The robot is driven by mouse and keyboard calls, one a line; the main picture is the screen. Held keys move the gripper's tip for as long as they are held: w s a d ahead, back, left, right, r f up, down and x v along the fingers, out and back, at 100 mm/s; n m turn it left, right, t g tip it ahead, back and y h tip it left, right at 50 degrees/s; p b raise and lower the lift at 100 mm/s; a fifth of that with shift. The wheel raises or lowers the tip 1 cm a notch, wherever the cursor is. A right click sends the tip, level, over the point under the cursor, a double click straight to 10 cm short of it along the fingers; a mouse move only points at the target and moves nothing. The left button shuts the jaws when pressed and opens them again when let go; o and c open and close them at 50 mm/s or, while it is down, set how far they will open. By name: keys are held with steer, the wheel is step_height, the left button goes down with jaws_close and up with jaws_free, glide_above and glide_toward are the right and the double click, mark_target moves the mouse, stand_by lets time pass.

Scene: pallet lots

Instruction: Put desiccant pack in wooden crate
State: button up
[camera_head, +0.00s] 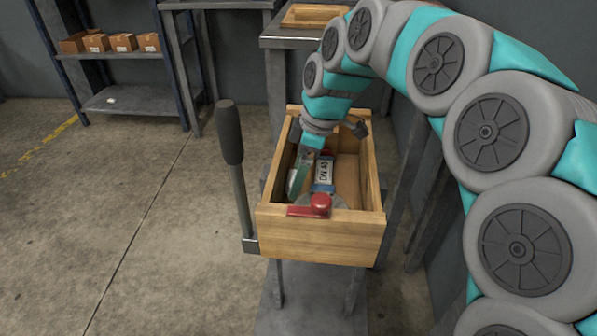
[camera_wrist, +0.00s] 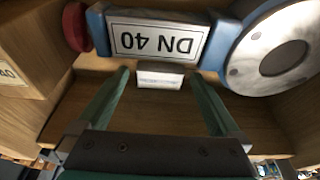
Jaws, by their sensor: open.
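The wooden crate (camera_head: 320,237) stands open at the top on a low stand in the head view. My gripper (camera_head: 298,176) reaches down into it. In the wrist view my gripper (camera_wrist: 158,82) is open, its two green fingers apart above the crate's wooden floor (camera_wrist: 165,115). A small white packet with printing, seemingly the desiccant pack (camera_wrist: 160,79), lies between the fingertips, with a gap on both sides. It is next to the blue valve. I cannot clearly make out the pack in the head view.
A blue valve (camera_wrist: 157,40) labelled DN 40, with a round grey flange (camera_wrist: 272,55), lies in the crate. A red handle (camera_head: 319,204) is at the crate's near wall. A dark lever (camera_head: 231,135) rises left of the crate. A shelf (camera_head: 120,100) with small boxes stands behind left.

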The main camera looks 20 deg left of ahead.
steer(key=s+v, duration=0.1)
steer(key=v, duration=1.1)
steer(key=shift+w, duration=0.45)
